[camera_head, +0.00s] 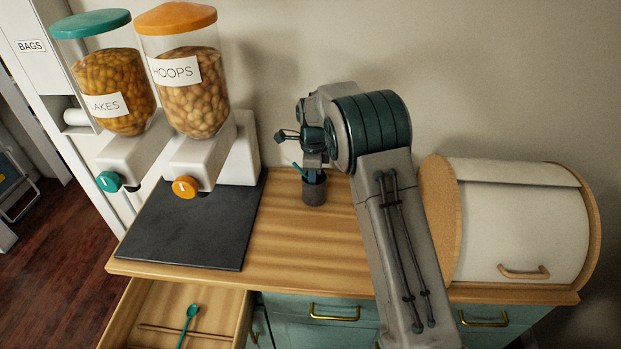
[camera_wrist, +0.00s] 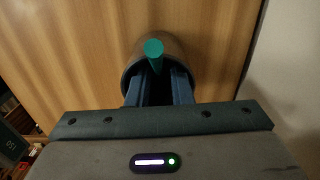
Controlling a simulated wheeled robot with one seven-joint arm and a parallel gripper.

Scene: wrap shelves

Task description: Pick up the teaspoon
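A teal utensil stands in a dark round cup (camera_head: 314,190) on the counter; its rounded upper end (camera_wrist: 153,48) shows in the wrist view, and its lower part is hidden in the cup. A teal spoon (camera_head: 190,316) lies in the open drawer. I cannot tell from the visible end whether the utensil in the cup is a teaspoon. My gripper (camera_wrist: 157,92) points down at the cup mouth. Its blue fingers are apart, one on each side of the teal stem, with dark gaps between. The fingertips are partly hidden by the cup.
Two cereal dispensers (camera_head: 180,85) stand on a dark mat (camera_head: 190,225) at the left. A roll-top bread bin (camera_head: 520,225) stands at the right, close to my arm. The open drawer (camera_head: 165,300) holds thin wooden dividers. The wall is close behind the cup.

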